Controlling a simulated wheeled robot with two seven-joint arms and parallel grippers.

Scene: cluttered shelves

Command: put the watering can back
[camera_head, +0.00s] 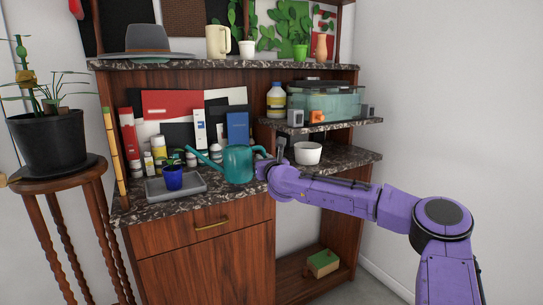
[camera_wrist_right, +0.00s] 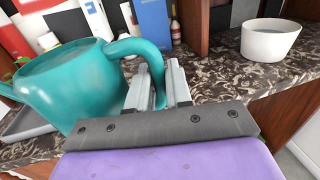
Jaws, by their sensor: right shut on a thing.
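A teal watering can (camera_head: 238,165) is at the right end of the left counter, its long spout pointing left toward a small blue pot. My right gripper (camera_head: 266,160) is at its right side, shut on its handle. In the right wrist view the can (camera_wrist_right: 75,85) fills the left side, and the two grey fingers (camera_wrist_right: 160,88) pinch the lower part of its curved handle. The can looks upright; whether its base touches the counter I cannot tell. My left gripper is in neither view.
A blue pot (camera_head: 173,178) with a seedling stands on a grey tray (camera_head: 205,181). Bottles and boxes stand behind the can. A white bowl (camera_head: 307,153) sits on the right shelf, with a clear tank (camera_head: 335,103) above. Speckled counter (camera_wrist_right: 225,75) right of the gripper is bare.

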